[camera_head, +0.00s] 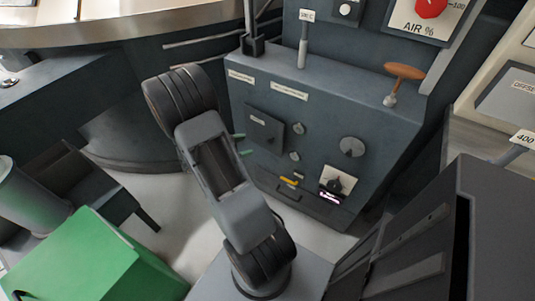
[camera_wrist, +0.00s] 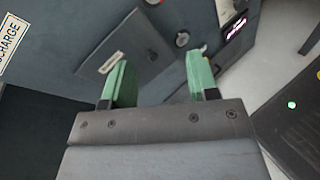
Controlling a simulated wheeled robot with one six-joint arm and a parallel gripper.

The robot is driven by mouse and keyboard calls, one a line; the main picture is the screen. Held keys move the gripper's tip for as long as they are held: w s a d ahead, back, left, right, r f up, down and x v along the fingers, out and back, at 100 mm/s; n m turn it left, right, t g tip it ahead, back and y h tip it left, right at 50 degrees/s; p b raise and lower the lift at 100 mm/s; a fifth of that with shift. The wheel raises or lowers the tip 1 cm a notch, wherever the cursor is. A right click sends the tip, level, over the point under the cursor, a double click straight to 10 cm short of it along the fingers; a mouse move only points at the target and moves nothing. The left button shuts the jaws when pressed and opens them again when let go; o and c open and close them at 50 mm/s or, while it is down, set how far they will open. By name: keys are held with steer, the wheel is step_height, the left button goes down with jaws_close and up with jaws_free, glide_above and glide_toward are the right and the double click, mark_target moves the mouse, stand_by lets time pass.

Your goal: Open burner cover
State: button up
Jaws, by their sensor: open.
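A dark square plate (camera_head: 264,128) with a small pale label is on the front face of the grey console. It looks like the burner cover, but its label is too small to read. It lies flat against the panel and appears shut. The plate also shows in the wrist view (camera_wrist: 126,52), tilted, beyond my left finger. My gripper (camera_wrist: 157,76) is open and empty, its two green fingers spread apart. In the head view my gripper (camera_head: 241,144) is mostly hidden behind my arm, with fingertips just left of the plate. I cannot tell how far the fingertips are from the panel.
The grey console (camera_head: 320,140) carries knobs, including a large round one (camera_head: 352,146), a small lit display (camera_head: 332,193) and an orange-handled lever (camera_head: 404,72) on top. A green box (camera_head: 85,262) stands at lower left. Pale floor (camera_head: 185,200) shows between them.

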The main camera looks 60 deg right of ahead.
mark_target(269, 142)
steer(key=w+d+f+n+t+h+b, duration=0.1)
steer(key=d+f+n+t+h+b, duration=0.2)
steer(key=f, duration=0.4)
steer(key=w+d+f+n+t+h+b, duration=0.1)
steer(key=d+f+n+t, duration=0.1)
steer(key=f+n, duration=0.45)
steer(key=shift+m, duration=0.75)
steer(key=d, duration=0.4)
steer(key=s+d+f, duration=0.1)
steer(key=d, duration=0.4)
steer(key=d+b, duration=0.1)
steer(key=d, duration=0.3)
steer(key=shift+s+d+f, duration=0.3)
steer(key=shift+s, duration=0.1)
